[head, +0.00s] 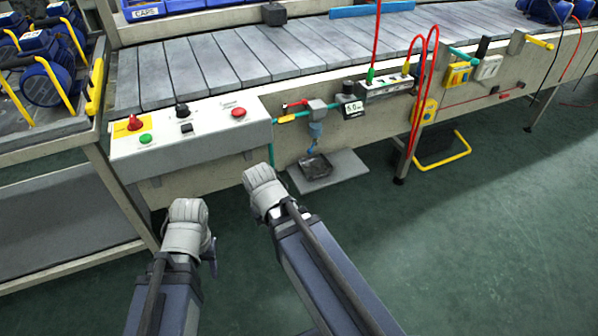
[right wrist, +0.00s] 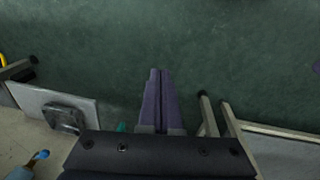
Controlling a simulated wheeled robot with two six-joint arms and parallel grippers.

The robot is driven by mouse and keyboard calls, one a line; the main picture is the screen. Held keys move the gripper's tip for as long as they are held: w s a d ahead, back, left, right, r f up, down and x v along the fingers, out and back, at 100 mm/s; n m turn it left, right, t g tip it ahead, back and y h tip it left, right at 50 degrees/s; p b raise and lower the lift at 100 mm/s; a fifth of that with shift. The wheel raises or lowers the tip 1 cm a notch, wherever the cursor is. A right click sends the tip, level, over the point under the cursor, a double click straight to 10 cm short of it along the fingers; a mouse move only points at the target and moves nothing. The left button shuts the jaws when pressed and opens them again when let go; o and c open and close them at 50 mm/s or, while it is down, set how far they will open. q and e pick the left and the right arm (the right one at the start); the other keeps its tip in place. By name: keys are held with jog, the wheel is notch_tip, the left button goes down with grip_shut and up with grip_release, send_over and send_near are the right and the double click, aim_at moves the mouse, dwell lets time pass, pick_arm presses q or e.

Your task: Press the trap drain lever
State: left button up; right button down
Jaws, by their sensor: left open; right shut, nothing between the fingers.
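The trap (head: 316,128) hangs on the front of the line, with a grey head and a blue bowl. A small blue part (head: 311,153), apparently the drain lever, shows at its lower end; a blue tip also shows at the lower left of the right wrist view (right wrist: 42,155). My left gripper (head: 212,262) is left of the trap, mostly hidden by its own wrist; one dark finger shows. My right gripper (right wrist: 159,100) is shut and empty over the green floor. In the head view its fingers are hidden behind my right wrist, below and left of the trap. Neither touches the trap.
A dark tray (head: 315,167) sits on a grey plate (head: 345,173) under the trap. A red-handled valve (head: 295,104) and a gauge (head: 353,109) flank the trap. A control box (head: 205,125) juts out at left. Red hoses (head: 416,90) hang right. The floor in front is clear.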

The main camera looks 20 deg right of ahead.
jog(key=w+d+f+t+h+b, duration=0.2)
jog(key=w+d+f+h+b, duration=0.3)
jog(key=w+d+f+b, duration=0.45)
jog(key=w+a+r+n+t+h+b, duration=0.1)
jog(key=w+a+r+n+t+h, duration=0.1)
jog(key=r, duration=0.5)
jog(key=w+a+r+n+t+h+b, duration=0.2)
jog(key=w+r+t+h, duration=0.2)
jog(key=w+r+h, duration=0.1)
notch_tip(320, 180, up, 2)
jog(key=shift+w+a+r+t, duration=0.1)
jog(key=shift+w+a+t, duration=0.05)
jog(key=shift+w+t, duration=0.3)
jog(key=shift+w, duration=0.1)
